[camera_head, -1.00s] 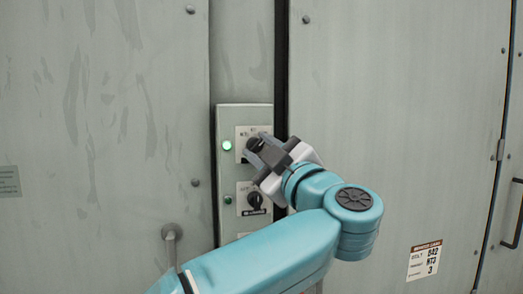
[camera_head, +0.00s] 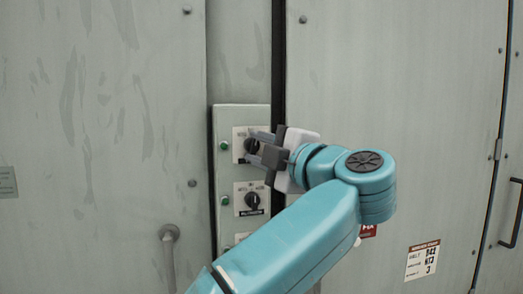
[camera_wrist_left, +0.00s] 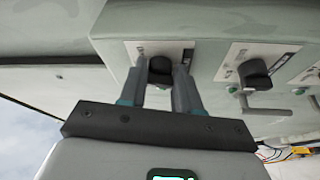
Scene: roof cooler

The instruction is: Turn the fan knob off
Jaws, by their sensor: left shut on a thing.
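A black rotary knob (camera_head: 250,146) sits on a white plate at the top of a pale green control box; its label is too small to read. My left gripper (camera_head: 258,147) comes from the right and is shut on this knob, one finger above it and one below. In the left wrist view the fingers stand on either side of the knob (camera_wrist_left: 160,66). The green indicator lamp (camera_head: 224,145) beside it is dark. My right gripper is not in view.
A second black knob (camera_head: 252,201) is lower on the control box (camera_head: 228,118), with its own lamp (camera_head: 224,200). A door handle (camera_head: 169,236) stands out at the lower left. Large grey panels flank the box.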

